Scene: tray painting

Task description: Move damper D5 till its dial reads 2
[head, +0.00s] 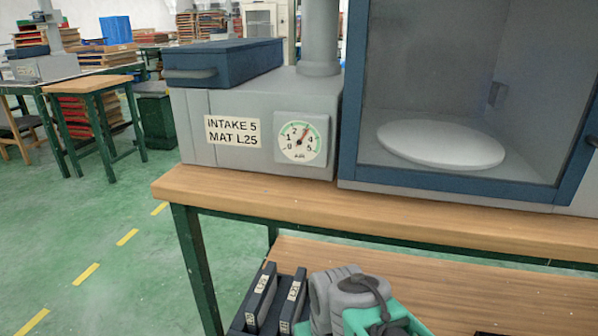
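A round white dial (301,137) marked AIR, with a green arc and numbers from 0 to 5, is on the front of a grey intake box (245,98). Its red needle points up and right, between 2 and 4, at about 3. A label (232,131) left of the dial reads INTAKE 5 MAT L25. A dark blue flat box with a handle (224,62) lies on top of the grey box. A grey vertical duct (320,38) rises behind it and leaves the top of the view. No part marked D5 is visible. My gripper is not in view.
A blue-framed booth (349,100) with a white round plate (440,145) stands right of the box on the wooden bench (400,205). Below are labelled dark slabs (262,296) and a green crate (405,318) with grey objects.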

